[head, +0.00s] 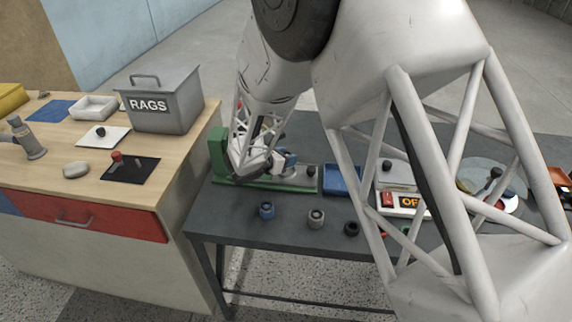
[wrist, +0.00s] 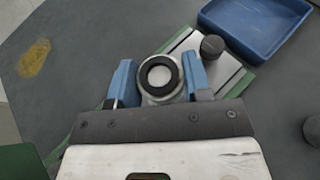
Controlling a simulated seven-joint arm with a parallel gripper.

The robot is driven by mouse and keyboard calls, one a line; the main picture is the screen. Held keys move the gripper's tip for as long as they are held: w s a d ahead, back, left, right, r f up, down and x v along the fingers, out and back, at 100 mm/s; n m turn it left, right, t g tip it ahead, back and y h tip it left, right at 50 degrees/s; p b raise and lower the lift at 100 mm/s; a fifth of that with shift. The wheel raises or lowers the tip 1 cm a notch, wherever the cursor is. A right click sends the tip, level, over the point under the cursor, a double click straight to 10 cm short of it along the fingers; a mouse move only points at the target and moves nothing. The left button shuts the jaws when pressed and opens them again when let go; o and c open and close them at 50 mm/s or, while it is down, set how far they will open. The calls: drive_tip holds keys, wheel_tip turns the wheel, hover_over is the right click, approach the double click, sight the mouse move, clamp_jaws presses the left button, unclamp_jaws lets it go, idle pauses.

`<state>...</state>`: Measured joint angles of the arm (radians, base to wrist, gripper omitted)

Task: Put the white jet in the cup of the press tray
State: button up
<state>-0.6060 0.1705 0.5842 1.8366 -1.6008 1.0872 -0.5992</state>
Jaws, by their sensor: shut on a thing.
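My gripper (wrist: 160,80) has its blue fingers shut on a round, pale piece with a black ring (wrist: 147,93), which I take for the white jet. In the head view my gripper (head: 284,163) is over the green-edged press, mostly behind my arm. The press tray (wrist: 230,72) is a pale plate with a dark knob (wrist: 212,46), right under and beside the fingers; it also shows in the head view (head: 297,180). The cup is hidden under the held piece and the gripper. I cannot tell whether the jet touches or sits in it.
A blue jet (head: 266,211), a grey-beige jet (head: 316,218) and a black one (head: 351,229) stand along the dark table's front. A blue bin (wrist: 258,30) is right of the press. A wooden bench with a RAGS box (head: 165,100) is left.

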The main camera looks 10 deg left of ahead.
drive_tip(key=shift+f, duration=1.6)
drive_tip(key=shift+f, duration=0.1)
drive_tip(key=o, duration=0.9)
drive_tip(key=v, duration=1.2)
